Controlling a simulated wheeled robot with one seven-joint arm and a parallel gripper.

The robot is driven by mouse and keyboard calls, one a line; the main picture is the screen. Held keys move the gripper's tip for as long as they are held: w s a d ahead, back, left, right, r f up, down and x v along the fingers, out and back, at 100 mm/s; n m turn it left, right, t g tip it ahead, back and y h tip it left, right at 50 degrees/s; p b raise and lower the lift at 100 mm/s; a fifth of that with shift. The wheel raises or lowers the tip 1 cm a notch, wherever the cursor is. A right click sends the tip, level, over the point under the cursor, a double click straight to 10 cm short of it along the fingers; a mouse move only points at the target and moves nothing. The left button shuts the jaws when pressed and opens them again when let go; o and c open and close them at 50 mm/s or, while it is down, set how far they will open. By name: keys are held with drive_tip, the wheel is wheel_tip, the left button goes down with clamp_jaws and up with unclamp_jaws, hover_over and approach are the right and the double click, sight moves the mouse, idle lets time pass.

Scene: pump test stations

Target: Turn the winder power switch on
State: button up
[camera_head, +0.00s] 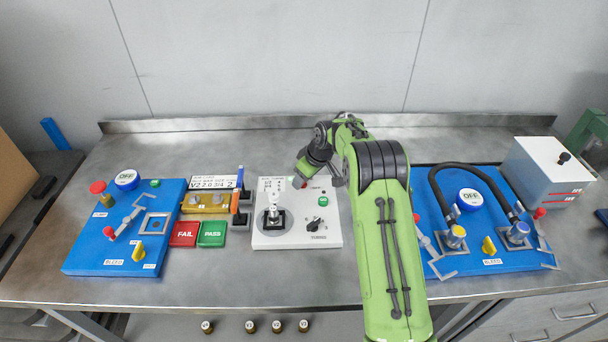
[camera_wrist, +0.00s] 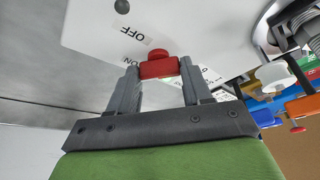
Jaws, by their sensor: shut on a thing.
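The white winder panel (camera_head: 265,236) sits at the middle of the bench. My gripper (camera_head: 303,181) reaches over its upper right part. In the wrist view my gripper (camera_wrist: 160,75) has its two grey fingers on either side of a red switch knob (camera_wrist: 158,66), shut on it. The knob also shows as a small red spot in the head view (camera_head: 298,182). The "ON" label is beside the knob and the "OFF" label is further off on the panel. The base of the switch is hidden.
On the winder panel are a green button (camera_head: 323,202), a black rotary knob (camera_head: 316,224) and a white upright part (camera_head: 273,203). A blue station (camera_head: 100,254) stands left and another (camera_head: 432,190) right. Red FAIL (camera_head: 184,234) and green PASS (camera_head: 212,234) pads lie between.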

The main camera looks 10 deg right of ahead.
drive_tip(key=shift+n+y+p, duration=0.3)
drive_tip(key=shift+n+p, duration=0.15)
drive_tip(key=shift+n, duration=0.65)
drive_tip(key=shift+g, duration=0.3)
drive_tip(key=o, duration=1.1)
drive_tip(key=shift+c, duration=0.2)
drive_tip(key=shift+d, duration=0.1)
drive_tip(key=p+v, duration=0.2)
drive_tip(key=v, duration=1.3)
drive_tip(key=shift+r, duration=0.35)
drive_tip(key=shift+s+d, duration=0.1)
